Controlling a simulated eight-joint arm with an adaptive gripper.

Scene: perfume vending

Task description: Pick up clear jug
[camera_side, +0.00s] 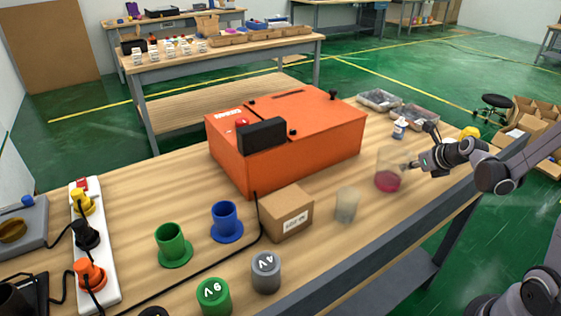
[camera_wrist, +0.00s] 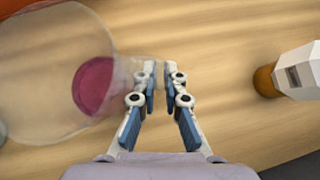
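The clear jug (camera_side: 390,160) stands upright on the wooden table, with pink-red liquid in its bottom. In the wrist view the jug (camera_wrist: 45,60) fills the upper left, and its liquid shows as a pink disc. My gripper (camera_side: 408,165) is at the jug's right side, at about its mid-height. In the wrist view my gripper (camera_wrist: 160,75) has a narrow gap between its fingers. The jug's clear handle overlaps the fingertips, mostly the left one. The handle is see-through, so I cannot tell whether the fingers press on it.
A cloudy cup (camera_side: 347,206) and a cardboard box (camera_side: 287,213) stand left of the jug. A large orange box (camera_side: 330,135) is behind them. A small white bottle (camera_side: 399,128) stands behind the jug. A white-and-amber item (camera_wrist: 290,75) lies right of my fingers.

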